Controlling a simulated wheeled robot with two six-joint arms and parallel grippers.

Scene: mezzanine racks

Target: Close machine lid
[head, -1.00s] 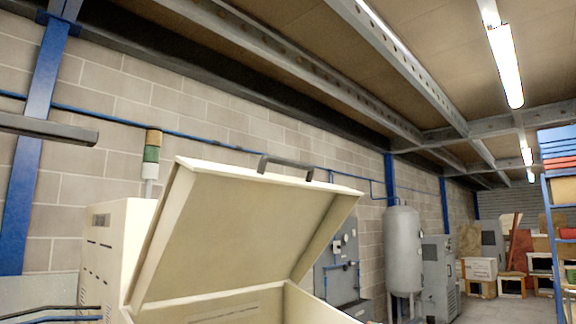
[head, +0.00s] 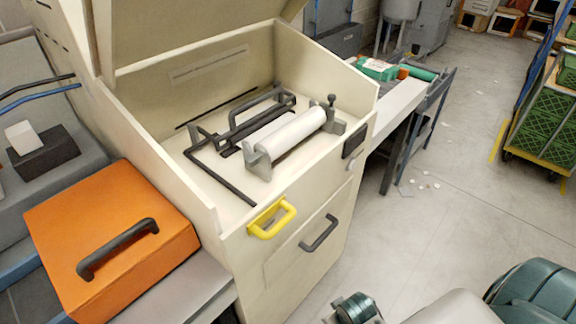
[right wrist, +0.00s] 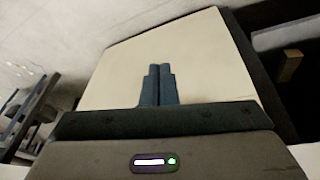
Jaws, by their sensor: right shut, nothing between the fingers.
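The cream machine (head: 300,245) stands in the middle of the head view with its top open. Its lid (head: 190,25) is raised at the back, and only its lower part shows; its upper edge and handle are out of the picture. Inside the machine are a white roller (head: 292,136) and dark metal brackets. A yellow handle (head: 272,218) and a dark handle (head: 319,232) are on the front. My right gripper (right wrist: 158,68) is shut and empty in the right wrist view, in front of a cream panel (right wrist: 195,50). My left gripper is not in view.
An orange box (head: 110,240) with a dark handle stands left of the machine. A bench (head: 400,110) with green items adjoins it on the right. A rack with green crates (head: 545,125) is at far right. Open floor (head: 440,215) lies between.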

